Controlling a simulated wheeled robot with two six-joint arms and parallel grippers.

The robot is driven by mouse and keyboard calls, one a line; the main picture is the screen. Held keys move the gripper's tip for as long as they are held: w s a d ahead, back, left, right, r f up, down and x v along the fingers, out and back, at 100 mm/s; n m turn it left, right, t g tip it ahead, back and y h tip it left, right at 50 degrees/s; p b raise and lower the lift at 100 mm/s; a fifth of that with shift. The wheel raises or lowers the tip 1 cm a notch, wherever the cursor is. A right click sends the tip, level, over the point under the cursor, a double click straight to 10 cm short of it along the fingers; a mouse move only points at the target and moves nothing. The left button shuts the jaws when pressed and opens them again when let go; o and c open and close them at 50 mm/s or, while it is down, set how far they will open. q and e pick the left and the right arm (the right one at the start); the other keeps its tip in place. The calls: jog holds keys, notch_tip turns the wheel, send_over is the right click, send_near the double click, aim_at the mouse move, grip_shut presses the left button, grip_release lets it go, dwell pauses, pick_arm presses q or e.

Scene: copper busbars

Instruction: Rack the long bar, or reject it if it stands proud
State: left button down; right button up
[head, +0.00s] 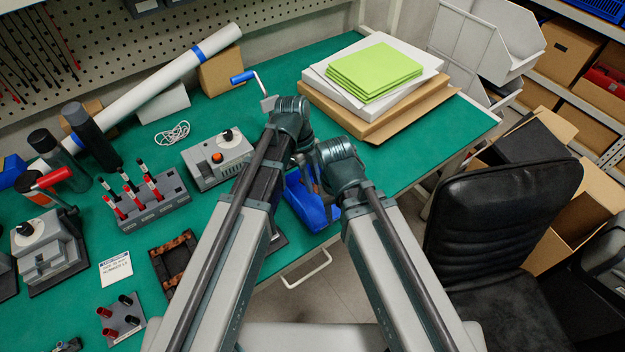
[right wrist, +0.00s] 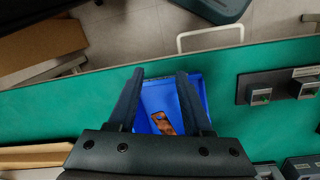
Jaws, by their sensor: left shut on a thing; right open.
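My left arm reaches up the middle of the head view to a joint. Its jaws and anything in them are hidden, and they are not in the right wrist view. My right gripper (right wrist: 160,75) is open and empty in the right wrist view. Its two dark fingers stand over a blue bin (right wrist: 190,95), which also shows in the head view (head: 322,217) partly behind my arms. A copper piece (right wrist: 162,122) with holes shows in the bin, partly covered by the gripper body. A dark tray (head: 172,262) with copper-coloured pieces lies left of my left arm.
A dark plate with grey blocks (right wrist: 262,97) lies beside the bin. A grey device with a knob (head: 218,160), a rack of red and black drivers (head: 146,205) and a white card (head: 116,269) stand left. Stacked boards (head: 350,100) lie at the back right. A chair (head: 500,210) stands off the table.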

pick_arm(q)
jog(key=shift+f+b, duration=0.35)
jog(key=shift+f, duration=0.1)
pick_arm(e)
jog(key=shift+f, duration=0.5)
pick_arm(q)
jog(key=shift+f, duration=0.15)
pick_arm(e)
jog(key=shift+f, duration=0.15)
pick_arm(q)
jog(key=shift+f+b, duration=0.7)
jog(key=shift+b, duration=0.15)
pick_arm(e)
jog(key=shift+f, duration=0.7)
pick_arm(q)
jog(key=c, duration=0.6)
grip_release()
jog(key=shift+r, duration=0.15)
pick_arm(e)
jog(key=shift+r, duration=0.2)
pick_arm(q)
jog(key=shift+r+p, duration=1.4)
jog(key=shift+p, duration=0.15)
pick_arm(e)
jog(key=shift+r, duration=1.35)
